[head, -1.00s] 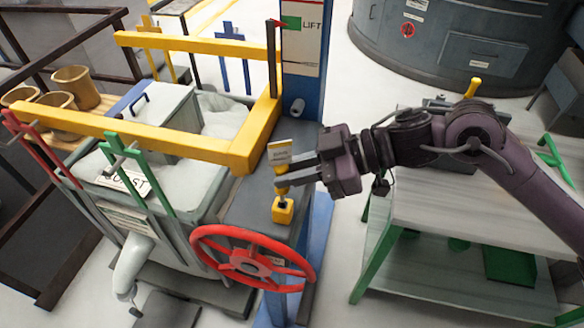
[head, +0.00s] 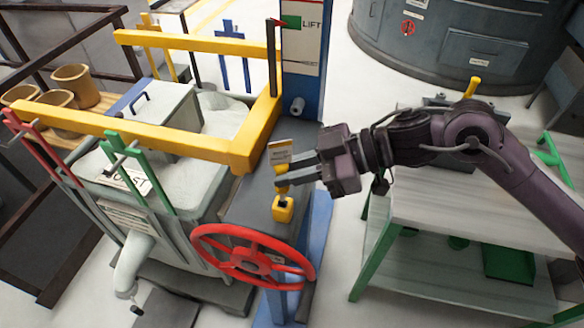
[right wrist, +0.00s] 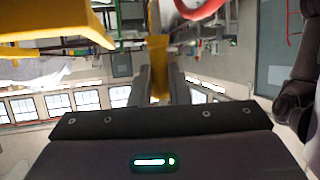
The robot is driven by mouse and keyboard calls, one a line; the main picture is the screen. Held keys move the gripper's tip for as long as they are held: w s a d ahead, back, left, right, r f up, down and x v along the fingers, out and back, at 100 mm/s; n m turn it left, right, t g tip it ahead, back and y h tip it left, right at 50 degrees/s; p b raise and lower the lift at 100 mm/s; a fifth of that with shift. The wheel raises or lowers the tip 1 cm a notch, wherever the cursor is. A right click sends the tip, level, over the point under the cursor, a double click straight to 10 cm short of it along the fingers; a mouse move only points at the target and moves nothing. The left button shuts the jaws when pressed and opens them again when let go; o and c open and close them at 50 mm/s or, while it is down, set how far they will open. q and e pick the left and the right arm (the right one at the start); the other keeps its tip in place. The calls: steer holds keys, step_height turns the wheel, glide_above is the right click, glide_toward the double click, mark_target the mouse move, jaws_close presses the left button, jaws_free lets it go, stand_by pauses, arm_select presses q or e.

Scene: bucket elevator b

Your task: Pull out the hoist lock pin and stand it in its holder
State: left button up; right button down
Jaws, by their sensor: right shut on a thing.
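The yellow hoist lock pin (head: 281,184) stands upright at a small yellow block (head: 283,208) on the grey ledge beside the tank. I cannot tell whether its lower end is inside the block. My right gripper (head: 287,177) reaches in from the right and is shut on the pin. In the right wrist view a yellow upright piece (right wrist: 158,72) shows between the fingers. A small label plate (head: 279,153) stands just behind the pin; its text is too small to read. My left gripper is not in view.
A red handwheel (head: 252,257) sits just below the block. A yellow beam frame (head: 190,42) spans the tank at the left. The blue post (head: 303,88) with a LIFT sign rises behind. A cart (head: 450,215) stands at the right, with a yellow-topped item (head: 474,87) behind my arm.

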mark_target(285, 191)
steer(key=shift+p, duration=0.5)
stand_by(0.6)
steer(key=shift+f+b, duration=1.4)
steer(key=shift+f, duration=0.95)
steer(key=c, duration=1.3)
jaws_free()
steer(key=shift+d, duration=0.1)
steer(key=shift+d+r, duration=0.15)
steer(key=shift+d, duration=0.2)
steer(key=b+v, duration=0.2)
steer(key=v, duration=0.5)
